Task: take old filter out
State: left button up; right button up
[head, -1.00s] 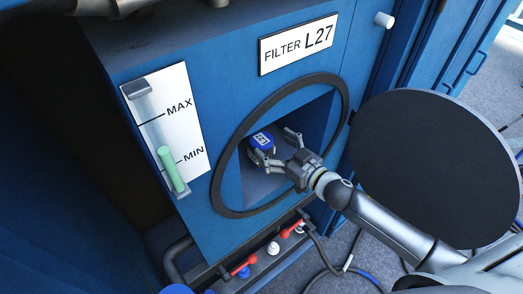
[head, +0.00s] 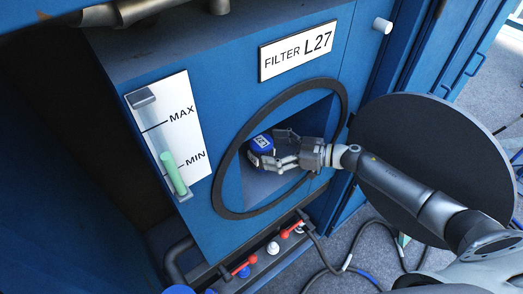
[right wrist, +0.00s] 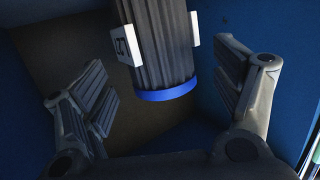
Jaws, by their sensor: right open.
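The old filter (head: 262,146) has a blue end cap and a white label and sits inside the round opening of the blue housing marked FILTER L27. In the right wrist view the filter (right wrist: 158,50) shows a dark pleated body, a blue rim and white tabs. My right gripper (head: 282,150) reaches into the opening beside the filter. In the right wrist view its fingers stand open on both sides, with gaps between them and the filter. My left gripper is not in view.
The round black cover (head: 435,170) hangs open at the right, close to my right arm. A black ring (head: 222,180) edges the opening. Red-handled valves (head: 243,266) and hoses lie below. A gauge (head: 170,140) with a green level is at the left.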

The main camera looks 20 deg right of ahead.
aim_at(262, 147)
jog(key=shift+p+x, duration=0.45)
jog(key=shift+x, duration=1.55)
jog(key=shift+r, duration=0.1)
jog(key=c, duration=1.2)
jog(key=shift+d+r, duration=0.1)
jog(key=shift+c, duration=0.7)
